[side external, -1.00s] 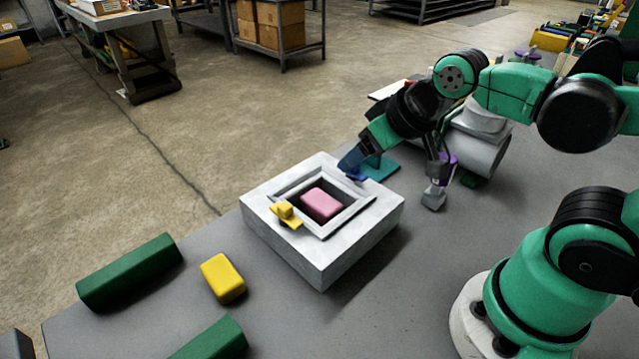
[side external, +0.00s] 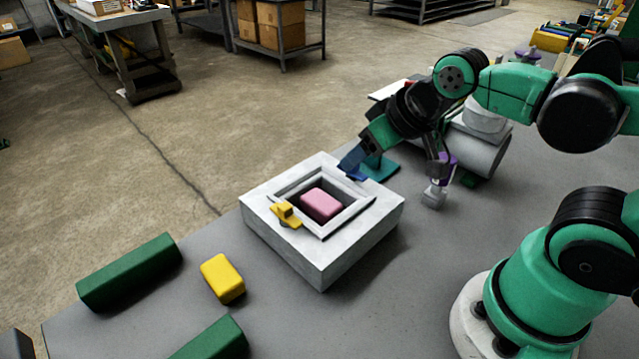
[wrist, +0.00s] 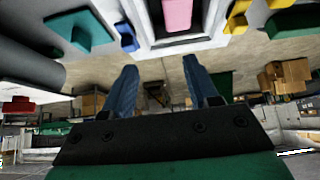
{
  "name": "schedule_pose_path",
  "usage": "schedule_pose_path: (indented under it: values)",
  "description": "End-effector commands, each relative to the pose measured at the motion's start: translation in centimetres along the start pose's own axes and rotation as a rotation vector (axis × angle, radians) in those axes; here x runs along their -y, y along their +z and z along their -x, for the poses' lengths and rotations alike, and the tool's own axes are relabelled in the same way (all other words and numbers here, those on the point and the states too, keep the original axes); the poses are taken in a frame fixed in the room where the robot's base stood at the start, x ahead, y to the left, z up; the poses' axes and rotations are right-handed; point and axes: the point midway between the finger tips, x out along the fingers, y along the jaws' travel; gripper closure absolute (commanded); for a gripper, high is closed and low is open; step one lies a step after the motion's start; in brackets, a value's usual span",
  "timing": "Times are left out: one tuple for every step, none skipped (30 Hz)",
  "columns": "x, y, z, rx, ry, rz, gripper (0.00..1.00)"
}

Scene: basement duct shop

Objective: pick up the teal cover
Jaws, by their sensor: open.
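The teal cover (side external: 384,170) is a flat plate with a raised block on top. It lies on the grey bench just behind the pale box (side external: 345,262), and my arm partly hides it in the side view. In the wrist view the teal cover (wrist: 75,32) is at the upper left, outside the span of my fingers. My gripper (side external: 352,160) is above the back edge of the box, beside the cover in the picture. In the wrist view its two blue fingers (wrist: 160,72) are spread apart with nothing between them.
A pink block (side external: 321,203) sits in the box opening. A yellow tab (side external: 286,214) is on the box rim, and a blue tab (wrist: 128,37) is near the cover. A yellow block (side external: 222,278) and green blocks (side external: 130,271) lie at front left.

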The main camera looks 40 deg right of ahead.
Motion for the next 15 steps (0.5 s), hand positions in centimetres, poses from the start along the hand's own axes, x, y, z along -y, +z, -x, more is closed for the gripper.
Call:
schedule_pose_path:
  values:
    - [0.0, 0.0, 0.0, 0.0, 0.0, 0.0, 0.46]
    - [0.0, 0.0, 0.0, 0.0, 0.0, 0.0, 0.46]
    - [0.0, 0.0, 0.0, 0.0, 0.0, 0.0, 0.46]
    - [0.0, 0.0, 0.0, 0.0, 0.0, 0.0, 0.46]
    - [0.0, 0.0, 0.0, 0.0, 0.0, 0.0, 0.46]
    - [0.0, 0.0, 0.0, 0.0, 0.0, 0.0, 0.46]
    - [-0.1, -0.1, 0.0, 0.002, 0.001, 0.0, 0.46]
    - [-0.1, -0.1, 0.0, 0.006, 0.003, 0.0, 0.46]
    - [-0.3, -0.3, -0.1, 0.013, 0.006, 0.0, 0.46]
    - [-0.6, -0.6, -0.1, 0.021, 0.01, 0.0, 0.46]
    - [-0.8, -0.8, -0.2, 0.033, 0.015, 0.0, 0.46]
    - [-1.3, -1.2, -0.4, 0.052, 0.022, 0.001, 0.46]
    - [-1.8, -1.6, -0.6, 0.07, 0.028, 0.001, 0.46]
    - [-2.3, -2.0, -0.8, 0.089, 0.034, 0.002, 0.46]
    - [-3.1, -2.5, -1.2, 0.118, 0.041, 0.002, 0.46]
